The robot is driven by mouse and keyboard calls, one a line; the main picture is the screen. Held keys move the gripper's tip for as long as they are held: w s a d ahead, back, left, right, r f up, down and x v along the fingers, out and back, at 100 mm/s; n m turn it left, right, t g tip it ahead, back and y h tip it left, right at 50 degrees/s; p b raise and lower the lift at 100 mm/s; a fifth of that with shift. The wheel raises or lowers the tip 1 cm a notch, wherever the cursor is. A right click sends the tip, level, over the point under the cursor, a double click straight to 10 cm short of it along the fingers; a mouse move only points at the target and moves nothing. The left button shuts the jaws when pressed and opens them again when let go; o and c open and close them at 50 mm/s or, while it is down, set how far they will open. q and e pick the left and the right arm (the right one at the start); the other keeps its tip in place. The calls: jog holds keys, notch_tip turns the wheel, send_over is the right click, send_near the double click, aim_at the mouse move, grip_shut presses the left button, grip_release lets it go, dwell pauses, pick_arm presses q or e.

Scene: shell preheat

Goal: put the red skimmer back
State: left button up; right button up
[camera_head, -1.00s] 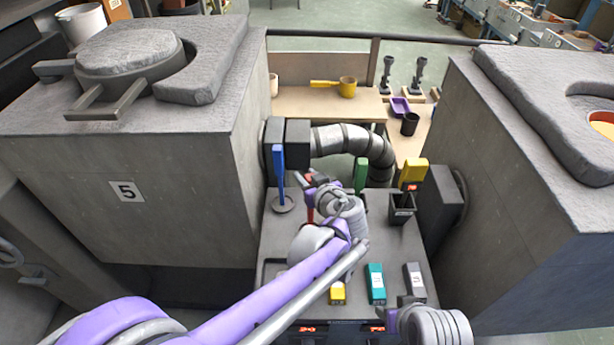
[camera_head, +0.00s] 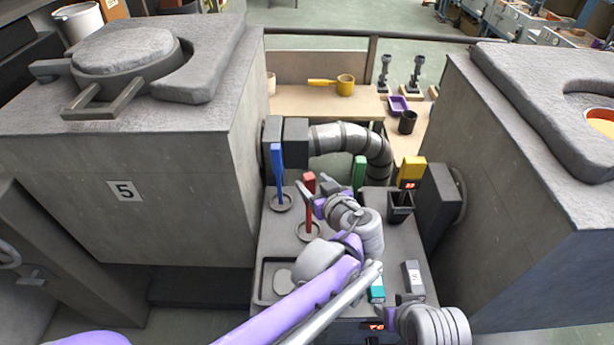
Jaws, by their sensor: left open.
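The red skimmer (camera_head: 309,215) stands upright, its foot in a round dish-like holder (camera_head: 307,237) on the grey bench between the two furnaces. My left gripper (camera_head: 315,190) is open at the skimmer's upper handle, with one finger on its left and the other on its right. I cannot tell whether the fingers touch it. My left arm hides part of the holder's right side. My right gripper (camera_head: 388,318) shows small at the lower right, near the bench's front; its jaws are not clear.
A blue-handled tool (camera_head: 278,175) stands in a similar holder at left. A green handle (camera_head: 360,171), a black cup (camera_head: 400,207) and a yellow block (camera_head: 411,170) are at right. A shallow tray (camera_head: 264,292) lies front left. Teal (camera_head: 377,291) and grey (camera_head: 413,278) blocks lie front right.

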pick_arm(q)
jog(key=v, duration=0.6)
jog(key=s+a+f+m+g, duration=0.1)
jog(key=s+a+f+g, duration=0.15)
jog(key=a, duration=0.45)
jog(key=s+a+f+m+g, duration=0.1)
jog(key=s+a+f+g, duration=0.15)
jog(key=a, duration=0.45)
jog(key=s+a+f+m+g+h, duration=0.1)
jog(key=s+a+f+h, duration=0.1)
jog(key=s, duration=0.5)
jog(key=s+a+f+m+g+h, duration=0.1)
jog(key=s+a+f+h, duration=0.2)
jog(key=s+a+f, duration=0.2)
jog(key=s+f, duration=0.1)
jog(key=s, duration=0.2)
jog(key=shift+f+m, duration=0.3)
jog(key=shift+f, duration=0.05)
jog(key=shift+a, duration=0.15)
